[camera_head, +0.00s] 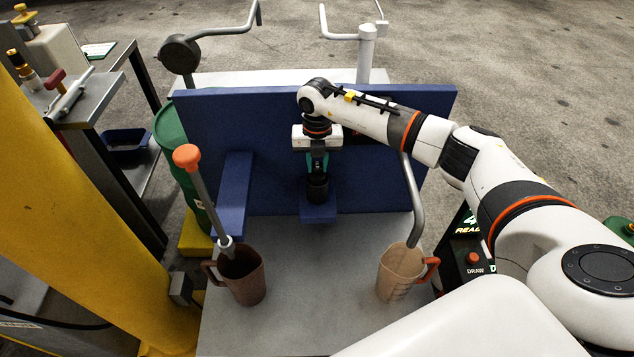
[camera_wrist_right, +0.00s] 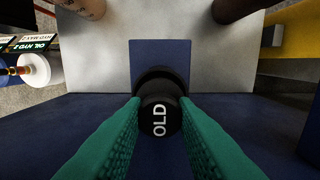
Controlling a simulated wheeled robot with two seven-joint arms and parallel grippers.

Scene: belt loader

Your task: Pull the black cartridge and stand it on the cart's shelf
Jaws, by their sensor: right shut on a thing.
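The black cartridge (camera_head: 318,188) is upright at a small blue ledge (camera_head: 318,211) on the front of a blue panel (camera_head: 245,125). My right gripper (camera_head: 318,170) comes down from above and is shut on the cartridge's upper part. In the right wrist view, the teal fingers of the gripper (camera_wrist_right: 160,105) flank the cartridge's black cap (camera_wrist_right: 158,125), which reads "OLD". Whether its bottom is seated in the ledge is hidden. A grey stand, perhaps the cart (camera_head: 85,97), is at the left with a lower shelf (camera_head: 147,172). My left gripper is not in view.
A brown jug (camera_head: 245,280) stands under an orange-knobbed lever (camera_head: 200,185), and a tan jug (camera_head: 398,275) under a curved grey pipe (camera_head: 411,205). A green drum (camera_head: 172,140) and yellow post (camera_head: 80,215) are left. A dark bin (camera_head: 125,143) occupies the lower shelf.

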